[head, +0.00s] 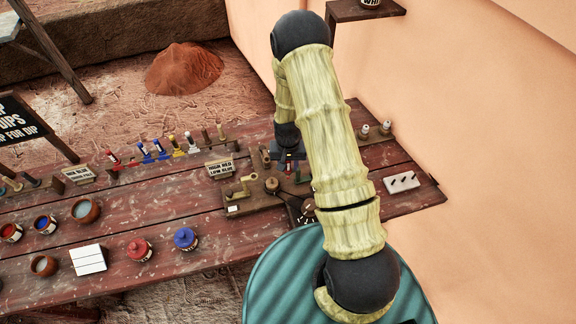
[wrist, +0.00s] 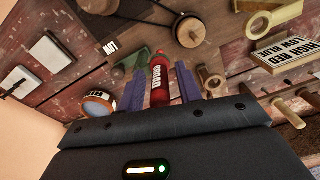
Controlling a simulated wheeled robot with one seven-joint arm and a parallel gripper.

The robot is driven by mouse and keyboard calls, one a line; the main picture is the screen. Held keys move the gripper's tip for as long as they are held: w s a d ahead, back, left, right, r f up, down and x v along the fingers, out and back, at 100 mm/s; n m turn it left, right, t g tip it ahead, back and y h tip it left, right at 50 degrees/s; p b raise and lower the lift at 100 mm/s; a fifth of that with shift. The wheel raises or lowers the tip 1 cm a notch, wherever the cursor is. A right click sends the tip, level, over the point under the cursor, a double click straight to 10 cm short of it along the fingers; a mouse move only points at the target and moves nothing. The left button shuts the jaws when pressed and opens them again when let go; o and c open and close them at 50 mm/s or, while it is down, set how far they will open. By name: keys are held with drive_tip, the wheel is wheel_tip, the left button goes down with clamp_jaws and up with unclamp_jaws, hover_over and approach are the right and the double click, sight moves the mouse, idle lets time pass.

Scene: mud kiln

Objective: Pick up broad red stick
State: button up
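In the head view my gripper (head: 289,163) is low over the wooden board on the table, partly behind my arm.
A wooden board with a crank (head: 242,188) and a round knob lies beside the gripper. A lettered sign (head: 221,168) stands to its left. A rack of coloured sticks (head: 162,150) runs along the table's back. Paint jars (head: 186,239) stand front left. A wall bounds the right.

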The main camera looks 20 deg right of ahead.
clamp_jaws()
wheel_tip(320, 180, up, 10)
drive_tip(key=b, duration=0.3)
drive_tip(key=shift+b, duration=0.35)
idle(0.8)
